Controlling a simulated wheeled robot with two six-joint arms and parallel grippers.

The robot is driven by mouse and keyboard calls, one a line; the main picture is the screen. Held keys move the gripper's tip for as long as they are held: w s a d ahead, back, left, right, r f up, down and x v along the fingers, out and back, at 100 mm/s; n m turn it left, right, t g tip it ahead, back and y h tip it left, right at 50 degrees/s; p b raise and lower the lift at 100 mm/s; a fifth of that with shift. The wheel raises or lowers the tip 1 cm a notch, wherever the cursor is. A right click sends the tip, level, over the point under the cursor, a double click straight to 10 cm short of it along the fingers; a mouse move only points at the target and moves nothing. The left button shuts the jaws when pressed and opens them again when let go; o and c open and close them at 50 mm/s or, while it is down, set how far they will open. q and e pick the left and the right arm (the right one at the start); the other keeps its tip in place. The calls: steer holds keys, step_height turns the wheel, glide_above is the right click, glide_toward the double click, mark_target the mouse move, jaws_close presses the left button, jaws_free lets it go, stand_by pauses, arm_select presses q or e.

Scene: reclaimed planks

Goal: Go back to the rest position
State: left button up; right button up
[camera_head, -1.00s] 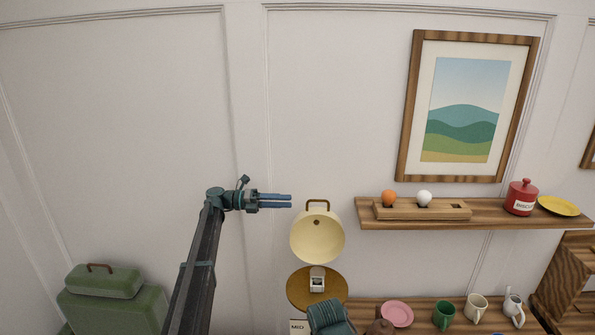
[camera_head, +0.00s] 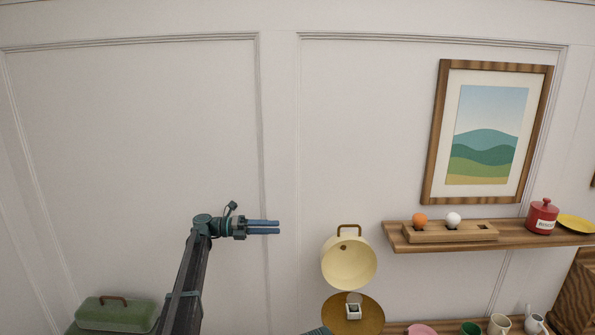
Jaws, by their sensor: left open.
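My left gripper (camera_head: 263,227) is raised in front of the white wall, its arm coming up from the bottom left. Its fingers point to the right, open with nothing seen between them. The cream round pan-like vessel (camera_head: 349,264) with a wooden handle is to the right of the fingertips and a little lower, apart from them in the picture. My right gripper is not in view.
A wooden shelf (camera_head: 420,247) on the right bears a holder (camera_head: 447,233) with an orange ball (camera_head: 420,219) and a white ball (camera_head: 453,219), a red jar (camera_head: 542,217) and a yellow plate (camera_head: 577,223). A framed picture (camera_head: 488,135) hangs above. A green case (camera_head: 114,314) is at lower left.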

arm_select(q)
steer(key=s+d+f+m+g+y+b, duration=0.1)
steer(key=s+d+f+m+y+b, duration=0.15)
steer(key=s+d+f+m, duration=0.35)
steer(key=s+d+f+m+y+b, duration=0.2)
steer(key=s+f+m+y, duration=0.2)
steer(key=s+f, duration=0.5)
steer(key=s+d+f+m+g+y+b, duration=0.1)
steer(key=s+d+f+m+y+b, duration=0.15)
steer(key=s+d+f+m, duration=0.4)
steer(key=s+a+f+m+y+b, duration=0.1)
steer(key=s+a+f+m+y, duration=0.2)
steer(key=s+m, duration=0.3)
steer(key=s+a+f+m+t+y+b, duration=0.1)
steer(key=s+a+f+m+y, duration=0.3)
steer(key=s, duration=0.5)
steer(key=s+a+f+m+y+b, duration=0.2)
steer(key=s+a+f+m+y, duration=0.1)
steer(key=s+m, duration=0.4)
step_height(320, 180, down, 2)
steer(key=shift+s+a+f+m+t+b, duration=0.1)
steer(key=shift+s+a+m+t+b, duration=0.3)
steer(key=shift+a, duration=0.5)
